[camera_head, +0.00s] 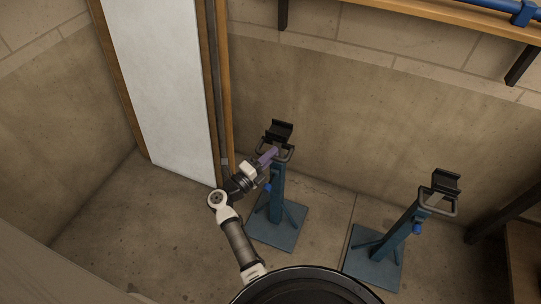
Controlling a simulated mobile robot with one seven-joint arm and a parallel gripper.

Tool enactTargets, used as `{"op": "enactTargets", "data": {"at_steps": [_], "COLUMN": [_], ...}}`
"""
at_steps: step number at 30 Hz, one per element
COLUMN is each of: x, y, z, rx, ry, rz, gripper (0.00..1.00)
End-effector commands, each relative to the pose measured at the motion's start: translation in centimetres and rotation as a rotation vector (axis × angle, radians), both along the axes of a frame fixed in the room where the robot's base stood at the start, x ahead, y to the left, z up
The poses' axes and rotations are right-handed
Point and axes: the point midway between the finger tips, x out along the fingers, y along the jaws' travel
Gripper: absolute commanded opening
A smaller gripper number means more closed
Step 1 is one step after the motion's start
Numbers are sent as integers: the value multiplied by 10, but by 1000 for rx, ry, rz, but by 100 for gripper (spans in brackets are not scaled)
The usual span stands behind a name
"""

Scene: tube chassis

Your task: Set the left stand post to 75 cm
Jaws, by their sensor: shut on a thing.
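The left stand post (276,197) is a blue-green upright on a square base plate (278,236). It carries a black cradle (279,131) on top and a grey handle loop (291,154) just below. A blue knob (268,187) sticks out from its side. My gripper (272,154) reaches in from the left and is shut at the handle loop under the cradle. The exact grip is small and partly hidden by the gripper. No height marks are readable.
A second, similar stand (395,238) is at the right, with its own cradle and blue knob. A white panel (165,85) in a wooden frame leans at the back left. A wooden shelf (450,17) with black brackets is above. Bare concrete floor lies at the left.

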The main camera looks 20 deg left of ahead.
Motion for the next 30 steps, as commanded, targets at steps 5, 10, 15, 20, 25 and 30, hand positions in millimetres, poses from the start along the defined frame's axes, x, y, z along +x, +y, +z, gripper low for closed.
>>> {"op": "enactTargets", "data": {"at_steps": [5,10,15,20,25,30], "x": [0,0,0,1,1,1], "y": [0,0,1,1,0,0], "z": [0,9,45,78,98,102], "rx": [0,1,1,2,1,1], "ry": [0,0,-4,-4,-4,-3], "rz": [0,0,1,1,1,1], "gripper": [0,0,0,0,0,0]}}
